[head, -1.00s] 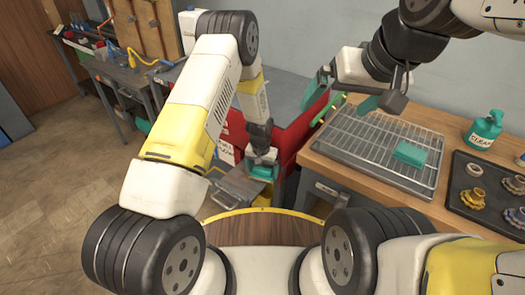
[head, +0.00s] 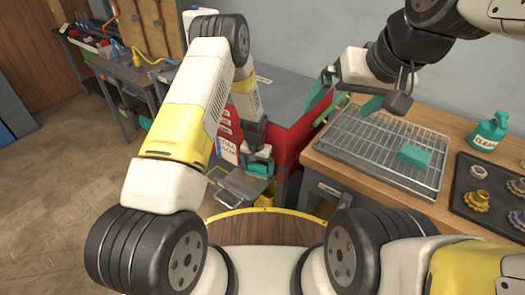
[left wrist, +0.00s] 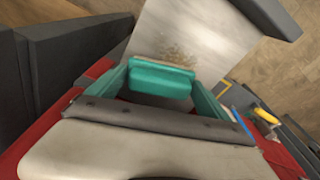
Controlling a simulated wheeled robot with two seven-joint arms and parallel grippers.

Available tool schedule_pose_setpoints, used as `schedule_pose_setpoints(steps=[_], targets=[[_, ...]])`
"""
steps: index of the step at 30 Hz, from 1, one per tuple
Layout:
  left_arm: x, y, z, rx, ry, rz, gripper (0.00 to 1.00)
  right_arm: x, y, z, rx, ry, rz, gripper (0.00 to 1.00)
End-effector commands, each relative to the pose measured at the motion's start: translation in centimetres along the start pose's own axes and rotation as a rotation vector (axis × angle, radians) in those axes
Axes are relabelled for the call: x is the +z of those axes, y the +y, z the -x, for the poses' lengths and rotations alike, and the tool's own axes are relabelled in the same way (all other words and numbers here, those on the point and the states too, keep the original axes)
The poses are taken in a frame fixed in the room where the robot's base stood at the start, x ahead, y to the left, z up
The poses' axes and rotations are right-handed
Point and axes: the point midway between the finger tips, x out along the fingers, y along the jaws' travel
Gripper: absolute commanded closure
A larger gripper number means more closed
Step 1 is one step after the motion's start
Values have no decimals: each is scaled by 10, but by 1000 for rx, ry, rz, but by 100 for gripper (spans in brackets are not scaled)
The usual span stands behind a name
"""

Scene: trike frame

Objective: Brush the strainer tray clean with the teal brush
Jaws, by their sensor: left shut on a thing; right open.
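My left gripper (head: 259,168) is shut on a teal block-shaped brush (left wrist: 161,82), with a thin tan strip along its top edge in the left wrist view. A grey tray (head: 232,188), seemingly the strainer tray, is below and beside the brush. In the left wrist view the tray (left wrist: 200,30) has a patch of brown specks just beyond the brush. I cannot tell whether brush and tray touch. My right gripper (head: 345,98) is open and empty above the left back edge of the wire rack.
A wire rack (head: 350,150) on the wooden bench (head: 455,122) holds another teal block (head: 414,155). A teal bottle (head: 489,131) and a dark tray (head: 461,200) with several gear-like parts stand right. A red cabinet (head: 290,145) is behind the left gripper. Floor at left is clear.

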Motion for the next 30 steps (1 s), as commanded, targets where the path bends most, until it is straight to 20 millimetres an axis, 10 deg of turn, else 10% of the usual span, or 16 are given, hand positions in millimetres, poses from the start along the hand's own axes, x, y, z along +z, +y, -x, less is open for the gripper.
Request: schedule_pose_setpoints(steps=[30], targets=[[-17,-61,-7,0,-1,2,57,0,0,0,0,0,0,0]])
